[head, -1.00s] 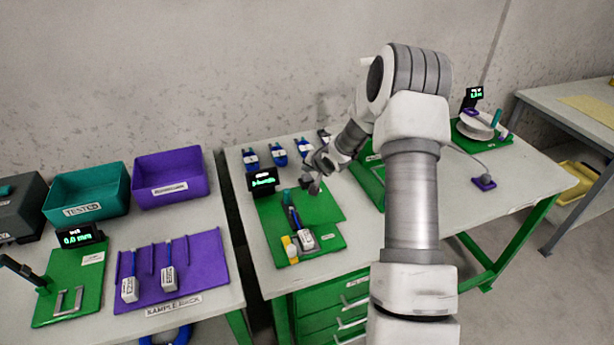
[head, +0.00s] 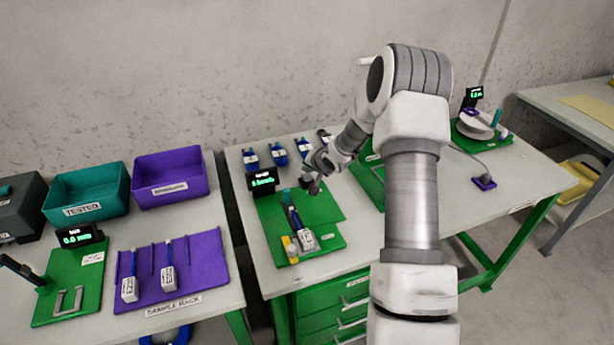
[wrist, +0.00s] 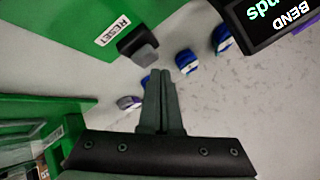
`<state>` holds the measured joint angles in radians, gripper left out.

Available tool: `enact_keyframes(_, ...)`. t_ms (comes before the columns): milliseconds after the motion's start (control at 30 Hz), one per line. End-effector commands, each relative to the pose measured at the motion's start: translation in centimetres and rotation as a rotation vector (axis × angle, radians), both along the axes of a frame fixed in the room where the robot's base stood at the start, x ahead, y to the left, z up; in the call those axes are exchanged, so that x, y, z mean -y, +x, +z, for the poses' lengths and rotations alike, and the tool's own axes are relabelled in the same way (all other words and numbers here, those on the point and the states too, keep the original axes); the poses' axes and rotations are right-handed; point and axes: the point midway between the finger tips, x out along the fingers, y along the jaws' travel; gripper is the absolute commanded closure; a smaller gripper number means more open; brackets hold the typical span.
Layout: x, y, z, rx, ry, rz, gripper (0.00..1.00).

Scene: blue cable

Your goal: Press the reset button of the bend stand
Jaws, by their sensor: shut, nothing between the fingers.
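The bend stand (head: 325,208) is a green board on the middle table, with a small black display (head: 262,180) at its back left. In the wrist view the bend display (wrist: 268,22) is at the top right, cut by the edge. The reset button (wrist: 145,54) is a grey cap on a dark block, next to a white RESET label (wrist: 113,30). My gripper (head: 314,188) is over the right part of the stand. In the wrist view my gripper (wrist: 160,72) is shut and empty, its tips just below the button in the picture. I cannot tell whether they touch.
A blue cable with a white tag (head: 305,240) lies on the stand beside a yellow part (head: 290,248). Several blue clips (head: 279,153) line the table's back. A sample rack (head: 190,270) is on the left table. A reel station (head: 475,125) stands at the right.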

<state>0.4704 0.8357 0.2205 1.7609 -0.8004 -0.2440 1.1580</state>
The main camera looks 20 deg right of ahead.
Motion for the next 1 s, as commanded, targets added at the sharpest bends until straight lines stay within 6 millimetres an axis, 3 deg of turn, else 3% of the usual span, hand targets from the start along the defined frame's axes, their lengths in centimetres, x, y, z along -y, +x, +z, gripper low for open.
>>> enact_keyframes(1000, 0.01, 0.0, -1.27, 0.0, 0.001, -0.001, 1.0)
